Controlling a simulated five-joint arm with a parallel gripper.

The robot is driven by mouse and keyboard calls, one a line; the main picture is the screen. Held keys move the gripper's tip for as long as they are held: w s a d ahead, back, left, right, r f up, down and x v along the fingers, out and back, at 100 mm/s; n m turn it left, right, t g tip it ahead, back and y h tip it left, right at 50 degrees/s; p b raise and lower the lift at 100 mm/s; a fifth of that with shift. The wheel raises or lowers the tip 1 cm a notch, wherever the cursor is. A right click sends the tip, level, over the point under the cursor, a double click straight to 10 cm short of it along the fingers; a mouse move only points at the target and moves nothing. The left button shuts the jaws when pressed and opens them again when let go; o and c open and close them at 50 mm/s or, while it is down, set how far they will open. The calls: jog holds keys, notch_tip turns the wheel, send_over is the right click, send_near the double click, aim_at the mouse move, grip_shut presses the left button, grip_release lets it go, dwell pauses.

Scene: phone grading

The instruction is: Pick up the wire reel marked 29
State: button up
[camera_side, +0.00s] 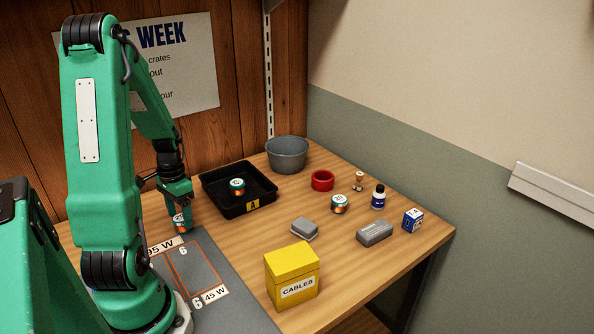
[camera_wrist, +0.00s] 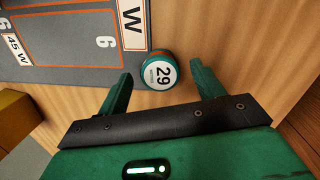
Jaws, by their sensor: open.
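The wire reel marked 29 (camera_wrist: 159,72) shows in the wrist view with its white numbered top facing the camera and a teal rim. It stands on the wood at the edge of the grey mat. In the side view the reel (camera_side: 180,222) is right under my gripper (camera_side: 178,207), partly covered by it. In the wrist view my gripper (camera_wrist: 160,82) is open, one finger on each side of the reel's near part. I see a gap between the reel and each finger. The fingers are not closed on it.
Similar reels sit in the black tray (camera_side: 225,205) and at the right (camera_side: 339,204). The grey mat (camera_side: 233,300) with orange lines is in front. A yellow CABLES box (camera_side: 292,278), grey bowl (camera_side: 287,156), red ring (camera_side: 322,181) and small bottle (camera_side: 378,197) stand farther right.

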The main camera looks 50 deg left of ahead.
jog(key=shift+d+f, duration=0.1)
jog(key=shift+f, duration=1)
jog(key=c, duration=1.1)
